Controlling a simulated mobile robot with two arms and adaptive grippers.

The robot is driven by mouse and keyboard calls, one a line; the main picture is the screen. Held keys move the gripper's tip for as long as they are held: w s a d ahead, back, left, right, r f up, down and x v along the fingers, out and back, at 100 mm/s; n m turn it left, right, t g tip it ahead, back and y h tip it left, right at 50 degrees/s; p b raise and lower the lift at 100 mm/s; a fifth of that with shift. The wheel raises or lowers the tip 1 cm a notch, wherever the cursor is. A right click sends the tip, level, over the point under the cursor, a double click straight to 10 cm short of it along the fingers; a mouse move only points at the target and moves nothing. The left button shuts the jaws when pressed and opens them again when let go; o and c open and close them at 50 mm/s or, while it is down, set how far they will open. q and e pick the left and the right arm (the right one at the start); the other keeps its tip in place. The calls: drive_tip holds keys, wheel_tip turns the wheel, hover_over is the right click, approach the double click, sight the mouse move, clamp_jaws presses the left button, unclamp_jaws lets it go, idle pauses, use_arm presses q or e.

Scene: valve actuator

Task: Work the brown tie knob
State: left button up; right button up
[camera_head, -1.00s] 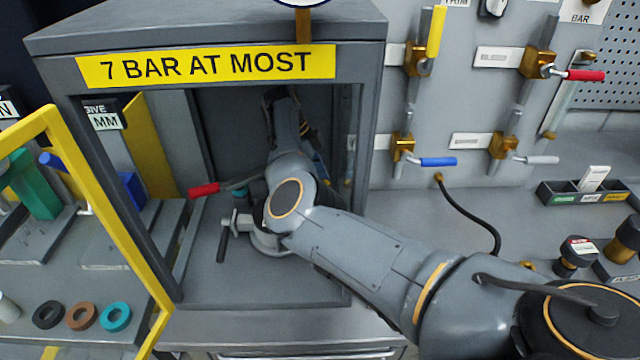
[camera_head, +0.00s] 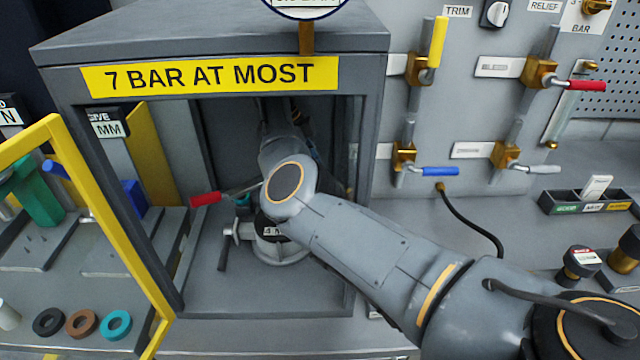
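I cannot make out a brown tie knob for certain in the head view. My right arm reaches from the lower right into a grey open-fronted cabinet (camera_head: 350,170) with a yellow sign "7 BAR AT MOST" (camera_head: 210,76). Its wrist goes up and back behind the cabinet's top front beam, and the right gripper is hidden there. Below the wrist stands a grey valve body (camera_head: 282,250) with a dark, labelled top, partly covered by my arm. A red-handled lever (camera_head: 206,199) points left beside it. My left gripper is not in view.
A yellow-framed door (camera_head: 115,225) stands open at the left. Brown (camera_head: 82,324), black and teal rings lie on the left bench. Pipes with a blue lever (camera_head: 440,171) and a red lever (camera_head: 586,85) line the right wall. Dark-topped knobs (camera_head: 580,264) stand far right.

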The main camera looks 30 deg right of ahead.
drive_tip(key=v, duration=0.6)
drive_tip(key=shift+r, duration=0.1)
